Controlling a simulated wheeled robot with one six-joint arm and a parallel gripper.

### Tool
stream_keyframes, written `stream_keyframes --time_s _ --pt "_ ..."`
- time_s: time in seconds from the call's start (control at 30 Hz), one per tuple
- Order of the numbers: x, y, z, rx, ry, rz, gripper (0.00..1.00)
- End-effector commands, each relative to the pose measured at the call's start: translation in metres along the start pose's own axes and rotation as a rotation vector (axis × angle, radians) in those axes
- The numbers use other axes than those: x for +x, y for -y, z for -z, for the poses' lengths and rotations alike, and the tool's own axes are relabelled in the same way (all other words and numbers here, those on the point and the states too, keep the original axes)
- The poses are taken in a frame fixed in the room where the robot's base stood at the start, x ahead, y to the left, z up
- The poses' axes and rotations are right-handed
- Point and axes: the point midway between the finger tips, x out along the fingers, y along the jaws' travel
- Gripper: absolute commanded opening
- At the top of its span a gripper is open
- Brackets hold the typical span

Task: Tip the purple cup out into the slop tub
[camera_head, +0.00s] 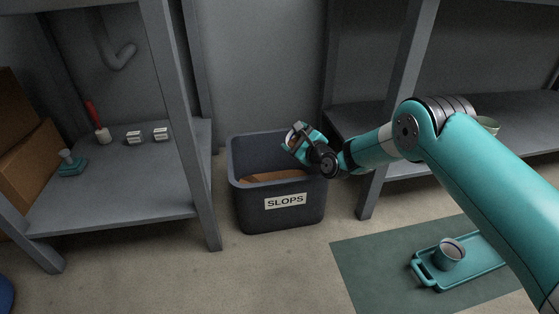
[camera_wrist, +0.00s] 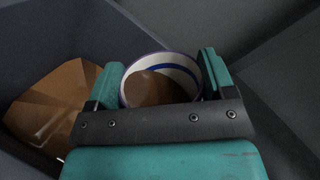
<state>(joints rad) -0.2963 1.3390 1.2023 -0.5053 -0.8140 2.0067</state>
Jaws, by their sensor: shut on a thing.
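My gripper (camera_head: 298,140) is shut on a cup (camera_wrist: 162,88), with one finger on each side of it. The cup has a white inside with a blue band and a thin purple-blue rim, and brown contents show in it. In the head view the held cup (camera_head: 292,137) is small and partly hidden by the fingers; it looks tilted, but its exact angle is hard to tell. It is above the right rear part of the slop tub (camera_head: 247,204). The dark grey tub is labelled SLOPS and holds brown matter, also seen in the wrist view (camera_wrist: 55,95).
A teal tray (camera_head: 482,258) with another cup (camera_head: 449,254) lies on a green mat (camera_head: 372,268) at right. A left shelf (camera_head: 120,205) holds small items. A pale green vessel (camera_head: 488,125) stands on the right shelf, partly behind my arm. Shelf posts flank the tub.

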Motion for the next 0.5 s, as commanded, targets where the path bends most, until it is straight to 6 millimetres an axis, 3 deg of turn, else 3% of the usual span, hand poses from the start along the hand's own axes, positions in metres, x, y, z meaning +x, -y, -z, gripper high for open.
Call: stream_keyframes --time_s 0.5 --pt "0.0005 -0.0004 -0.0053 -0.069 -0.007 0.002 0.37"
